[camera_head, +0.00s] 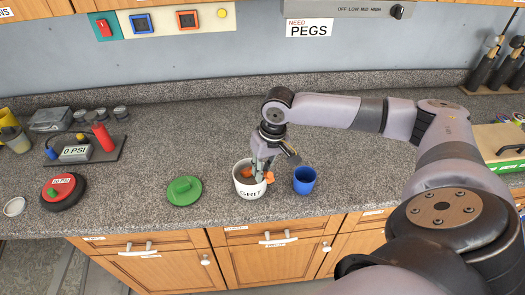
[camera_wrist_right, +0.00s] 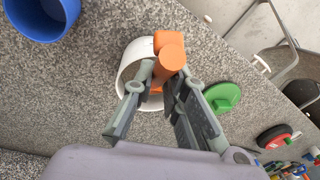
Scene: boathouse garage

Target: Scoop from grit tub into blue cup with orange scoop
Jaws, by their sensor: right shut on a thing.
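The white grit tub (camera_head: 241,190), marked GRIT, stands on the counter near its front edge. My right gripper (camera_head: 262,174) points down over the tub. It is shut on the orange scoop (camera_head: 268,177), whose orange handle also shows between the fingers in the right wrist view (camera_wrist_right: 171,60). The scoop is at the tub's mouth; its lower part is hidden by the fingers and the tub. The blue cup (camera_head: 304,181) stands upright just right of the tub, apart from it. It shows at the upper left in the right wrist view (camera_wrist_right: 41,15). My left gripper is out of view.
A green lid (camera_head: 184,190) lies left of the tub. Further left are a red and black round gauge (camera_head: 62,190), a small white dish (camera_head: 14,206) and a dark board with a PSI box (camera_head: 75,153). The counter behind the tub and cup is clear.

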